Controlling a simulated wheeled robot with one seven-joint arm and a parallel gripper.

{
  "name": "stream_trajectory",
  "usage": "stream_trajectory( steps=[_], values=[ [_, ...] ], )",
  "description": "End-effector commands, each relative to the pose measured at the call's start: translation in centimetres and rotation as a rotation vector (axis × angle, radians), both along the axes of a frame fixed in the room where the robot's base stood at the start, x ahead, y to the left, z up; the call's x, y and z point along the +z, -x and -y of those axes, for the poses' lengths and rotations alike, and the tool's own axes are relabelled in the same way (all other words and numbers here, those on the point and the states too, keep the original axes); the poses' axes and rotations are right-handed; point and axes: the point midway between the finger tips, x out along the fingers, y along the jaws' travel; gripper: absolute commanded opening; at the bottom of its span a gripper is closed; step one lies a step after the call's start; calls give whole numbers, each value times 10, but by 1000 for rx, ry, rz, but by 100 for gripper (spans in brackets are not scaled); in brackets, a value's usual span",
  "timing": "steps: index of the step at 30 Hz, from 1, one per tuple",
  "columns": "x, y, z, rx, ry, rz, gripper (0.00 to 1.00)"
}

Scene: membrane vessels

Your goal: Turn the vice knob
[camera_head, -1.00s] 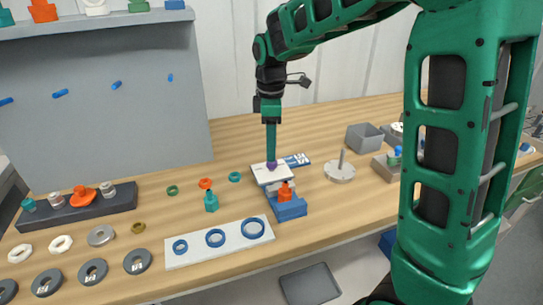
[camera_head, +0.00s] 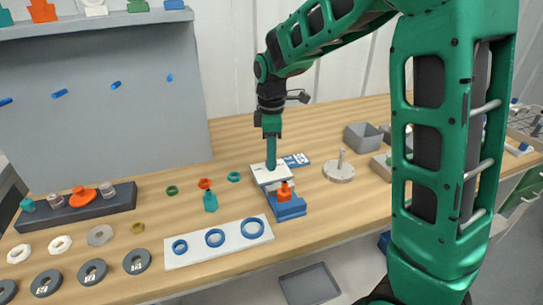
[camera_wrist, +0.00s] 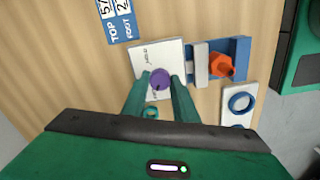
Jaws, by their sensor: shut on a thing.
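A round purple knob (camera_wrist: 160,79) sits on a white plate with small lettering (camera_wrist: 146,57). The plate also shows in the head view (camera_head: 283,174). A blue vice-like base (camera_head: 290,211) with grey blocks adjoins the plate and carries an orange knob (camera_head: 285,192). In the wrist view the base (camera_wrist: 240,48) and orange knob (camera_wrist: 221,66) are right of my gripper, untouched. My gripper (camera_wrist: 162,84) points down at the plate, its green fingers shut on the purple knob from both sides. In the head view my gripper (camera_head: 271,165) hides the purple knob.
A blue-and-white label card (camera_head: 296,160) lies behind the plate. A white board with blue rings (camera_head: 190,257) is in front, a teal piece (camera_head: 210,201) to the left. A grey disc with a peg (camera_head: 339,172) stands to the right. Bare wood lies behind.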

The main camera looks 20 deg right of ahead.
Motion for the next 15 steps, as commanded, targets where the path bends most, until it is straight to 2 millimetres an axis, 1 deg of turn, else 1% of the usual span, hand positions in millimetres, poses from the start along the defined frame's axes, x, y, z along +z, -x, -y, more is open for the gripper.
stream_trajectory(
  steps=[1, 8, 15],
  values=[
    [1, -2, 2, -14, 4, 5, 4],
    [1, -3, 0, -74, 4, 7, 4],
    [2, -4, -2, -234, 2, 10, 4]
  ],
)
